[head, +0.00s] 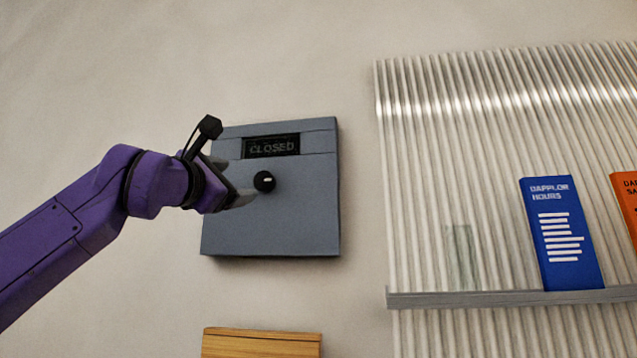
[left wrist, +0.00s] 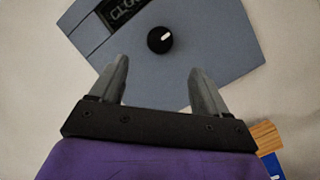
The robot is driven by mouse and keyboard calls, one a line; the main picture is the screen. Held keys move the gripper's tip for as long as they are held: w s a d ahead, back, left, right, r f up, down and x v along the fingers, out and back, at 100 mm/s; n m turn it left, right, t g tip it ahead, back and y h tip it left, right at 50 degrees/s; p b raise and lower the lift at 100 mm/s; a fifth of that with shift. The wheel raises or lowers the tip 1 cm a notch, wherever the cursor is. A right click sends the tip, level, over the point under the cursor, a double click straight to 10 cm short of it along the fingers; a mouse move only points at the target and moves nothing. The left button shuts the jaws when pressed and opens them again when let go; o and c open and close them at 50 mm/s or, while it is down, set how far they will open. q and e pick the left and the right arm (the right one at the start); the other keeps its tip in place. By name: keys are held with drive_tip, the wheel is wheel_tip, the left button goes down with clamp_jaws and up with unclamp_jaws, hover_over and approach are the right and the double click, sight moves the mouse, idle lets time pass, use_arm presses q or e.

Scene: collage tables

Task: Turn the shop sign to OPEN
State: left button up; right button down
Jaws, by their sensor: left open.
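The shop sign (head: 300,215) is a blue-grey box on the wall. Its dark window (head: 271,146) reads CLOSED. A round black knob (head: 264,181) with a white mark sits below the window. In the left wrist view the knob (left wrist: 160,40) lies ahead of the fingertips, between their lines, and part of the window (left wrist: 122,12) shows at the top. My left gripper (head: 243,182) is open and empty, just left of the knob in the head view. In the left wrist view its two fingers (left wrist: 158,70) are spread apart, with a gap to the knob. My right gripper is not in view.
A ribbed translucent panel (head: 440,190) stands to the right with a grey ledge (head: 480,299). A blue hours card (head: 562,234) and an orange card (head: 627,200) stand there. A wooden block (head: 262,343) is below the sign. Bare wall surrounds the sign.

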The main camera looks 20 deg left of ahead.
sight(262, 181)
use_arm(q)
drive_tip(key=p+x, duration=0.7)
drive_tip(key=x, duration=0.3)
drive_tip(key=shift+w+d+r, duration=0.1)
drive_tip(key=shift+w, duration=0.45)
drive_tip(key=shift+s+a, duration=0.1)
drive_tip(key=shift+a, duration=0.2)
drive_tip(key=shift+s+d, duration=0.1)
drive_tip(key=c, duration=1)
